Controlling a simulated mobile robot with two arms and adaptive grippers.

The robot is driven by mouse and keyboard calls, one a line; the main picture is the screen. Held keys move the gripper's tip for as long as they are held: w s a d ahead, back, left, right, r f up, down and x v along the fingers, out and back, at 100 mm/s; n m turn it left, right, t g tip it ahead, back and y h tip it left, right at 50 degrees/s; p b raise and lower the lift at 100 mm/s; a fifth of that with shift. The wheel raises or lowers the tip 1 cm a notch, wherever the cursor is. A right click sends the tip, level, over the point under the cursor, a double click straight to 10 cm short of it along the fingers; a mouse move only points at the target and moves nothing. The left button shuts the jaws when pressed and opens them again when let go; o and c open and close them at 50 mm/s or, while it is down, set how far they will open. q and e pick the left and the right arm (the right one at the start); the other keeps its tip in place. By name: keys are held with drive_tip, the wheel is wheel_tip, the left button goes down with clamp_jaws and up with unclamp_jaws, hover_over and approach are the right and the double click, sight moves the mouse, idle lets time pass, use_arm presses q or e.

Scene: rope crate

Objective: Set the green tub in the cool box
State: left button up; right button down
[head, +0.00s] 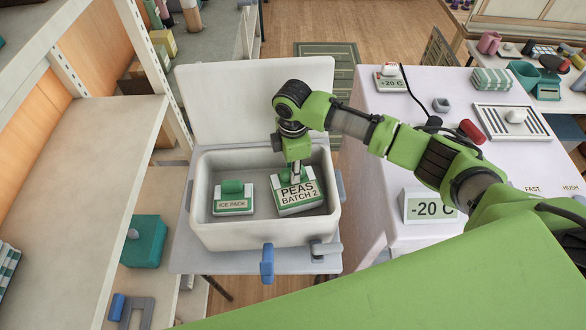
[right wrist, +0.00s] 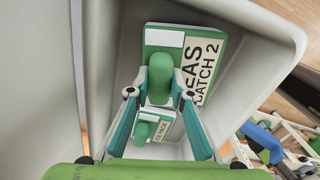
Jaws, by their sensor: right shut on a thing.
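The green tub (head: 300,198), labelled "PEAS BATCH 2", is inside the open white cool box (head: 235,236), in its right half. It looks slightly turned and a little tilted; I cannot tell whether it touches the floor of the box. My right gripper (head: 296,171) reaches down from above, shut on the tub's green grip. In the right wrist view my gripper's fingers (right wrist: 160,94) stand on both sides of that grip, with the tub (right wrist: 204,68) beyond. My left gripper is not in view.
An ice pack (head: 233,204) lies in the box's left half. The lid (head: 245,90) stands open behind. A blue latch (head: 267,263) hangs at the front. A white table (head: 385,165) with a "-20 C" sign (head: 428,206) is right; a shelf (head: 75,170) is left.

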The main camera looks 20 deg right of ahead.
drive_tip(key=shift+f, duration=0.4)
drive_tip(key=c, duration=1.7)
unclamp_jaws()
wheel_tip(320, 180, up, 12)
drive_tip(key=shift+f, duration=0.1)
